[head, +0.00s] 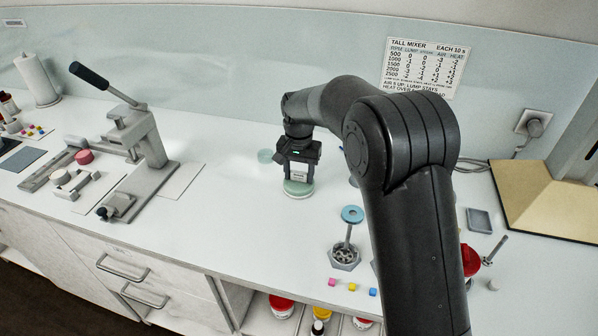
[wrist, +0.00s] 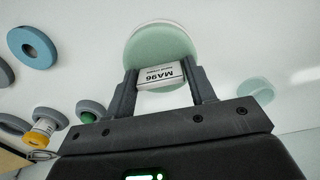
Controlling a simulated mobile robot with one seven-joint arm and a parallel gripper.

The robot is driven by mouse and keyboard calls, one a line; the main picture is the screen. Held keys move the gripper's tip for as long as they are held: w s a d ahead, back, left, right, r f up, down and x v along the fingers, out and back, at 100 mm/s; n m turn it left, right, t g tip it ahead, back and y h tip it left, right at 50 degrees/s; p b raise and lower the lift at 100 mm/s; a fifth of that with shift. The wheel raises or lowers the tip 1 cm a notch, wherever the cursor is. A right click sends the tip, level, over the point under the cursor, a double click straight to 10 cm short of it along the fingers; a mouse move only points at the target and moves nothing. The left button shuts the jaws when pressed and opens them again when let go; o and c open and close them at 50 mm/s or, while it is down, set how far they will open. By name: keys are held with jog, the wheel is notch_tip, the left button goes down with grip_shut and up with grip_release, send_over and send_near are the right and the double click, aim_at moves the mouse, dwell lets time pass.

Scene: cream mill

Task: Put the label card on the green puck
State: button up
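The green puck (head: 298,190) lies on the white bench, pale green on top with a whiter rim below. It fills the upper middle of the wrist view (wrist: 150,42). My gripper (head: 298,176) points down right over the puck. Its fingers (wrist: 164,76) are shut on the label card (wrist: 162,70), a small white card with dark print reading "MA96". The card's lower edge is at or just above the puck's top; I cannot tell if they touch.
A pale green disc (head: 265,156) lies behind the puck to the left. A grey lever press (head: 140,145) stands at left. A stand with a blue ring (head: 352,214) and small coloured cubes (head: 351,287) are at right front.

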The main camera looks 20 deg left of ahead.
aim_at(299, 172)
jog(key=o, duration=0.3)
notch_tip(299, 172, up, 12)
jog(key=s+d+r+t, duration=0.1)
jog(key=s+d+r, duration=0.2)
jog(key=d+r, duration=0.45)
jog(key=s+d+r+t, duration=0.1)
jog(key=s+d+t, duration=0.2)
jog(key=s+d, duration=1.6)
jog(key=shift+t, duration=0.8)
jog(key=s+d+f, duration=0.1)
jog(key=s+d, duration=0.1)
jog(key=s+d+f, duration=0.2)
jog(key=s+d, duration=0.1)
jog(key=s+d+f, duration=0.1)
jog(key=s+d, duration=0.1)
jog(key=s, duration=0.1)
jog(key=shift+d+f, duration=0.25)
jog(key=shift+f, duration=0.15)
